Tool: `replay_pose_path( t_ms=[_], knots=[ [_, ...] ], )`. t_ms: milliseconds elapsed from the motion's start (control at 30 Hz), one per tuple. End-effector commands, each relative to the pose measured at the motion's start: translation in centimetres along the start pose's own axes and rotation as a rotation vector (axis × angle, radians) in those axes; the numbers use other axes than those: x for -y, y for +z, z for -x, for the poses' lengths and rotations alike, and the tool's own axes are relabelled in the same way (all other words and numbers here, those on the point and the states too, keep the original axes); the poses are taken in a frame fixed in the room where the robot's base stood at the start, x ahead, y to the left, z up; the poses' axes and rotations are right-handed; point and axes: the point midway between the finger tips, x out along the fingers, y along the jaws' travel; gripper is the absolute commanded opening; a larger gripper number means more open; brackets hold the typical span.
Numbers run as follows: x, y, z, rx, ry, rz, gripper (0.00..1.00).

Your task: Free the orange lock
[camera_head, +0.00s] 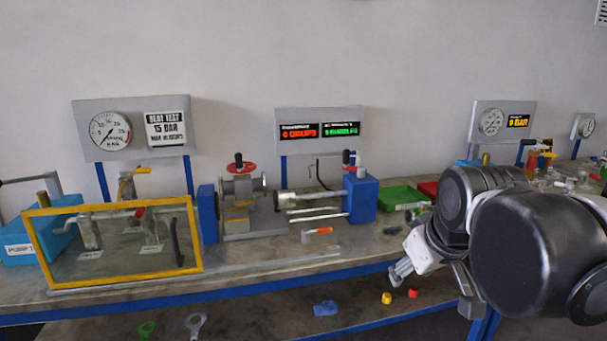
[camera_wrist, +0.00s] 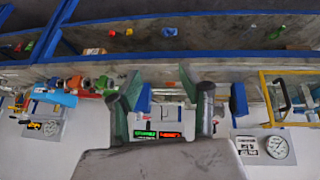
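No orange lock can be made out for certain. A yellow-orange piece (camera_head: 387,298) lies on the lower shelf beside a red one (camera_head: 413,293). My gripper (camera_head: 408,248) is over the bench's front edge, right of the blue end block (camera_head: 362,199). In the wrist view my gripper (camera_wrist: 163,92) has its fingers wide apart, with nothing held. My arm hides part of the right bench.
A yellow-framed clear guard (camera_head: 120,245) stands at the left, with a blue box (camera_head: 40,238) beside it. Valves and gauges crowd the right bench. A blue piece (camera_head: 325,308) lies on the lower shelf.

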Motion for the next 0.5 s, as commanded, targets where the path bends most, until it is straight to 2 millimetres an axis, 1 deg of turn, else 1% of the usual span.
replay_pose_path(
  t_ms=[33,200,333,400,500],
  knots=[
    [0.4,1.9,0.0,-0.007,0.004,-0.035,0.39],
    [1.6,7.4,-0.3,-0.031,0.016,-0.165,0.39],
    [2.4,10.4,-0.8,-0.046,0.021,-0.241,0.39],
    [2.6,11.5,-1.1,-0.051,0.023,-0.269,0.39],
    [2.8,12.4,-1.3,-0.056,0.024,-0.292,0.39]
  ],
)
